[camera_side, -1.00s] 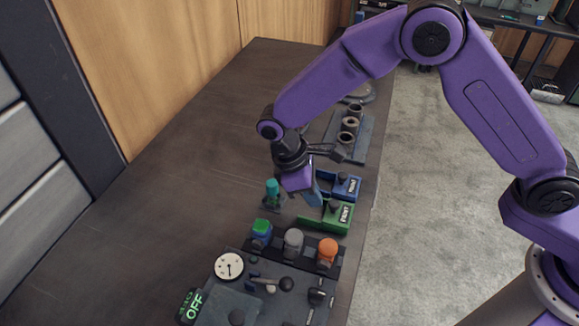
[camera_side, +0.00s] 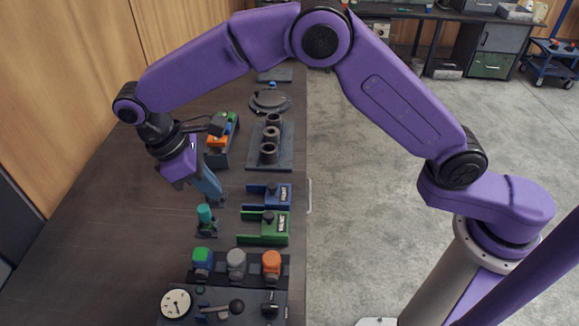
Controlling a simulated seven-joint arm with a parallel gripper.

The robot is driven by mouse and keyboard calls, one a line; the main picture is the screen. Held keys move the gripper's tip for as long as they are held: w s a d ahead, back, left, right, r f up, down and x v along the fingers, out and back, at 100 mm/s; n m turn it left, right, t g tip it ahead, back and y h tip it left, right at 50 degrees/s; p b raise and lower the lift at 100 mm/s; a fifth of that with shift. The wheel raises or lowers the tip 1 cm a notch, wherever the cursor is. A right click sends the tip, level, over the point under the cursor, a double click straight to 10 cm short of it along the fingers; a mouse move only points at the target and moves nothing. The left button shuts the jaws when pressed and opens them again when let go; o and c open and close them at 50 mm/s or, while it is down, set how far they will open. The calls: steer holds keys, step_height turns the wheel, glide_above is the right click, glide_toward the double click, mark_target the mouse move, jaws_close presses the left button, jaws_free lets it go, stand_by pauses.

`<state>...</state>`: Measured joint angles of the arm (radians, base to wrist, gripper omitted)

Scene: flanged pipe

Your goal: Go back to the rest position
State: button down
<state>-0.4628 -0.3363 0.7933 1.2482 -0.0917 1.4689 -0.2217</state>
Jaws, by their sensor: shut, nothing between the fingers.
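My purple gripper (camera_side: 215,200) points down over the dark table (camera_side: 105,215), with grey-blue fingers that are shut and empty. Its tips show just behind a teal-topped piece (camera_side: 205,215) on a small dark base. I cannot tell how far the tips are above the table. To the right of the gripper are a blue holder (camera_side: 270,195) and a green holder (camera_side: 262,232), both with white-lettered labels.
A block with blue-green, grey and orange knobs (camera_side: 271,262) stands at the front, by a panel with a white gauge (camera_side: 176,303). The left table is clear.

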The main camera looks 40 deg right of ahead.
steer(key=s+d+r+t+y, duration=0.2)
steer(key=s+d+r, duration=0.4)
steer(key=s+d, duration=0.6)
steer(key=s+d+f+y, duration=0.1)
steer(key=s+d+y, duration=0.1)
steer(key=s+d, duration=1.1)
steer(key=d, duration=0.3)
steer(key=shift+d+n, duration=0.3)
steer(key=shift+s, duration=0.1)
